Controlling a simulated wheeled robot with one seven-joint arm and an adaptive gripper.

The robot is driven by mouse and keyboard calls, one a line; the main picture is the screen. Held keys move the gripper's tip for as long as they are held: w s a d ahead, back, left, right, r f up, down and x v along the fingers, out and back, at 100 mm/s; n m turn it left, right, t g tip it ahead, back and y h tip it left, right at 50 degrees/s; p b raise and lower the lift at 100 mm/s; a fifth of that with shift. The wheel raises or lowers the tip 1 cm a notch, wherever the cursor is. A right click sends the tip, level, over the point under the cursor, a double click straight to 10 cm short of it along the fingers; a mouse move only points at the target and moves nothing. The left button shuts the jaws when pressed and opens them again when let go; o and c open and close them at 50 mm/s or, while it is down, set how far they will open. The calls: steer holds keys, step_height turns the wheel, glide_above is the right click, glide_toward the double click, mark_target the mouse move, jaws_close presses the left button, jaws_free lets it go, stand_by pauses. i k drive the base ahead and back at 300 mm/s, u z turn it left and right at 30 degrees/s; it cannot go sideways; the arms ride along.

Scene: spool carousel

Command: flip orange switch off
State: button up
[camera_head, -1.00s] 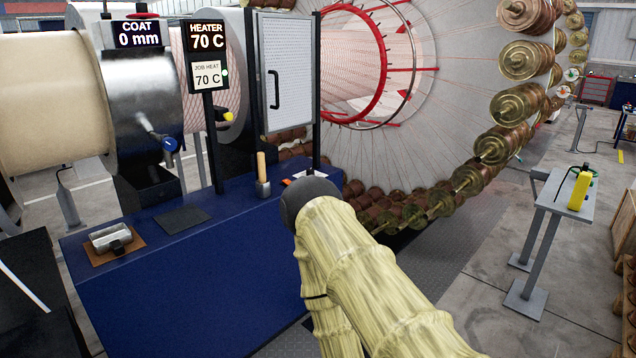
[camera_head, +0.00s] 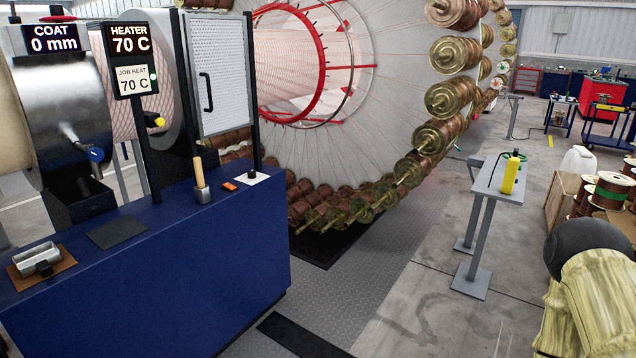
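A small orange item (camera_head: 230,186) lies on the blue bench top, left of a white sheet with a dark knob-like object. It is too small to tell whether it is a switch, or its position. No other clearly orange switch shows. My gripper is not in view. Only part of my arm, in a pale yellow sleeve with a dark round joint, shows at the lower right, well away from the bench.
The blue bench (camera_head: 150,270) carries a wooden-handled tool (camera_head: 200,180), a dark pad (camera_head: 117,232) and a metal block. Behind is the large spool carousel (camera_head: 440,97). A grey stand (camera_head: 482,190) holds a yellow pendant (camera_head: 511,173). Floor between bench and stand is clear.

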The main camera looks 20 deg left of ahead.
mark_target(228, 185)
steer(key=z, duration=0.65)
steer(key=i, duration=0.95)
steer(key=u, duration=2.75)
steer(key=i, duration=1.15)
steer(key=z, duration=0.3)
